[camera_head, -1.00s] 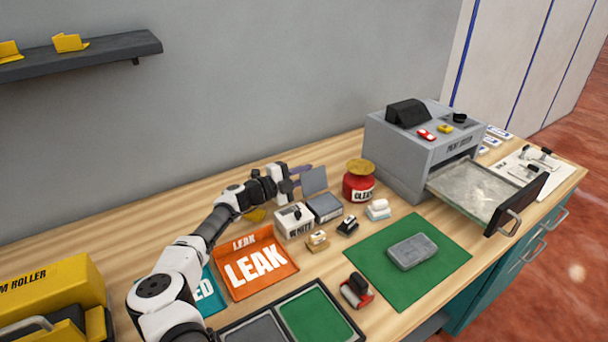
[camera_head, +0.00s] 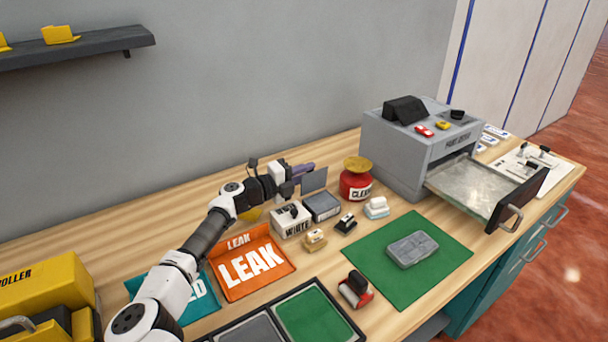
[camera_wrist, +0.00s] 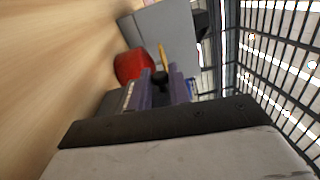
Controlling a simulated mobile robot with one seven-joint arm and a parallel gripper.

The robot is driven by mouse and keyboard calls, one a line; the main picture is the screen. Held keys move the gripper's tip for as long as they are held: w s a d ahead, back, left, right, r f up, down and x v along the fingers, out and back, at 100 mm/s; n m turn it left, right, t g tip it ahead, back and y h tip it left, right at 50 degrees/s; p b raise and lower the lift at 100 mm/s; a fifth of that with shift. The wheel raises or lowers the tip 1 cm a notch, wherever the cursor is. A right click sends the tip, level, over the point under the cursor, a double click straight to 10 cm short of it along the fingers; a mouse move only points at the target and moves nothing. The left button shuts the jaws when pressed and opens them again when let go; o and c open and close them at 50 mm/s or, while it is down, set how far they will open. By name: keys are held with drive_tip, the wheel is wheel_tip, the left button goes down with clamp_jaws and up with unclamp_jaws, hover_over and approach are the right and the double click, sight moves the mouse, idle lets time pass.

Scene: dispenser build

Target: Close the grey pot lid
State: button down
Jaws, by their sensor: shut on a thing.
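The grey pot (camera_head: 322,208) stands on the bench, right of the white pot marked WHITE (camera_head: 291,222). Its flat grey lid (camera_head: 315,180) stands open, about upright at the pot's back edge. My gripper (camera_head: 302,171) is behind the lid, its purple fingers partly hidden by it. In the wrist view the purple fingers of my gripper (camera_wrist: 161,88) close around a small dark piece, which seems to be the lid's knob. The lid's panel is not clear in that view.
A red pot with a yellow lid (camera_head: 356,184) stands close on the right; it shows in the wrist view (camera_wrist: 132,66). Small stamps (camera_head: 346,222) sit in front. A grey machine (camera_head: 415,145) with an open drawer (camera_head: 470,185) is further right. An orange LEAK tray (camera_head: 252,266) lies front left.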

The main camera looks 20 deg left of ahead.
drive_tip(key=c, duration=1.3)
unclamp_jaws()
drive_tip(key=shift+c, duration=0.2)
drive_tip(key=b+v, duration=0.3)
drive_tip(key=v, duration=1)
drive_tip(key=shift+s+a, duration=0.2)
drive_tip(key=shift+s, duration=0.1)
drive_tip(key=shift+c, duration=0.2)
